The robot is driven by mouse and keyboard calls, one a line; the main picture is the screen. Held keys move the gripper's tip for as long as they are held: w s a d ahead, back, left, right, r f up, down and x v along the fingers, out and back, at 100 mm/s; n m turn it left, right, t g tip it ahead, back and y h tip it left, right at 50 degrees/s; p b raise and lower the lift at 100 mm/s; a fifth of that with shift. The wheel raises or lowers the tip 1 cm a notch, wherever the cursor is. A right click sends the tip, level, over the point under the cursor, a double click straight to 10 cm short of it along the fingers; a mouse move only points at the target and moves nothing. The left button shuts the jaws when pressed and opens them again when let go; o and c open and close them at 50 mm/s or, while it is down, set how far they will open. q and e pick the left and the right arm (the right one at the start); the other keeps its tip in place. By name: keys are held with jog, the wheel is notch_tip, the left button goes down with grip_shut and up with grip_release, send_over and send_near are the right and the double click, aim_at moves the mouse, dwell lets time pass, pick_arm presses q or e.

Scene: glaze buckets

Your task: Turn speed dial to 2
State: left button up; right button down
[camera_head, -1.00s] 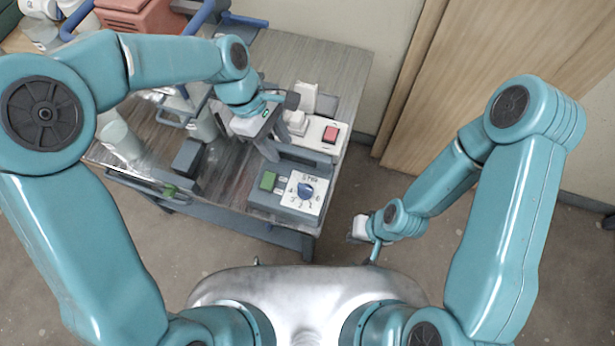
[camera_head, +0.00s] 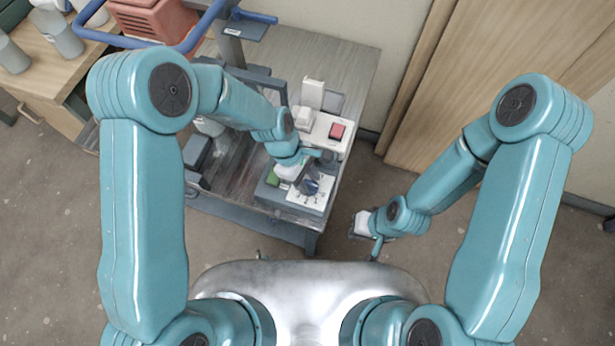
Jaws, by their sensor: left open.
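The blue speed dial (camera_head: 311,188) sits on a white numbered plate (camera_head: 318,203) on a grey control box at the cart's near right corner. My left gripper (camera_head: 313,178) is over the plate, open, with its dark fingers close to the dial. The fingers and hand hide part of the dial and plate, so I cannot tell whether they touch the knob or where its pointer stands. My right gripper (camera_head: 359,226) hangs off the cart's right side, over the floor. Its fingers are too hidden to tell open from shut.
A green button (camera_head: 273,177) is just left of the dial plate. A white unit with a red switch (camera_head: 337,131) stands behind. A blue handle frame (camera_head: 160,43) and a reddish container (camera_head: 160,18) are at the upper left. Floor right of the cart is clear.

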pick_arm(q)
jog(key=shift+w, duration=0.1)
grip_shut()
jog(key=m+b, duration=0.1)
jog(key=m+g, duration=0.1)
jog(key=m, duration=0.1)
jog(key=shift+w+d+f+m+y+b, duration=0.1)
jog(key=shift+w+d+m+y+b, duration=0.1)
jog(key=shift+m+y+b, duration=0.15)
jog(key=m+g+y+b, duration=0.1)
jog(key=m, duration=0.2)
jog(key=shift+m, duration=0.35)
jog(key=m+y+b, duration=0.1)
jog(key=m, duration=0.1)
jog(key=m+y+b, duration=0.1)
jog(key=m, duration=0.1)
jog(key=shift+w+d, duration=0.1)
jog(key=shift+d, duration=0.1)
jog(key=shift+d+r+m+y+b, duration=0.1)
jog(key=shift+m+y+b, duration=0.2)
jog(key=shift+m, duration=0.75)
jog(key=shift+d+r+m+y+b, duration=0.15)
jog(key=shift+m+y, duration=0.2)
jog(key=shift+m, duration=0.7)
jog(key=shift+a, duration=0.1)
